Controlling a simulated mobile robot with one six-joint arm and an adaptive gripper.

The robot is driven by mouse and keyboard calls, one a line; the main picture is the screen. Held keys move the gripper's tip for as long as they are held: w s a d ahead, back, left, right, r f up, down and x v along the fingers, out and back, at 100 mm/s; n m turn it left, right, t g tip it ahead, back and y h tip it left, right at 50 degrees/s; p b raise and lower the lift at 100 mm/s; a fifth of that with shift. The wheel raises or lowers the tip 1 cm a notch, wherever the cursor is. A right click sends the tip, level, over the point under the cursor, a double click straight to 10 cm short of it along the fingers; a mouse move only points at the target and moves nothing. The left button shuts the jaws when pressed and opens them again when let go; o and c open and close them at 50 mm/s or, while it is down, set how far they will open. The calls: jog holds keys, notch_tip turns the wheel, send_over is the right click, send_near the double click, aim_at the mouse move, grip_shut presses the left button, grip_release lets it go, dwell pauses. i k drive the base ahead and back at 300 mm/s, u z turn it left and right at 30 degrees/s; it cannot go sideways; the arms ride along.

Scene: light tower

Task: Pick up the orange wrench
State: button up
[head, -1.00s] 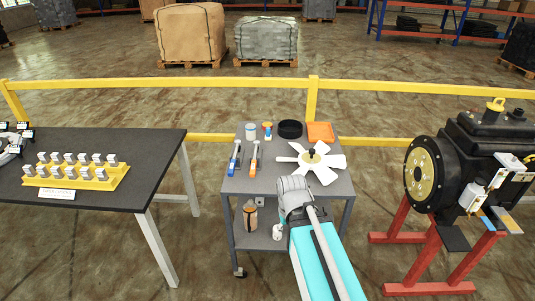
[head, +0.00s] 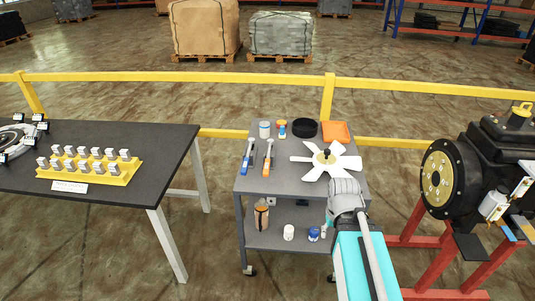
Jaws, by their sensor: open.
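The orange wrench (head: 267,163) lies lengthwise on the grey cart top (head: 290,182), with its orange end toward me. A similar blue wrench (head: 247,158) lies just left of it, apart from it. My arm reaches in from the lower right, and its grey joint is at the cart's front right edge, right of both wrenches. My gripper's fingers cannot be made out; the arm hides them.
A white fan (head: 325,161) lies right of the wrenches. Behind stand a pale can (head: 265,129), a small orange-and-blue item (head: 282,128), a black ring (head: 304,128) and an orange tray (head: 336,132). A dark table (head: 130,189) stands left, a black machine (head: 450,180) right.

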aim_at(270, 142)
jog(key=z, duration=0.05)
jog(key=i, duration=0.95)
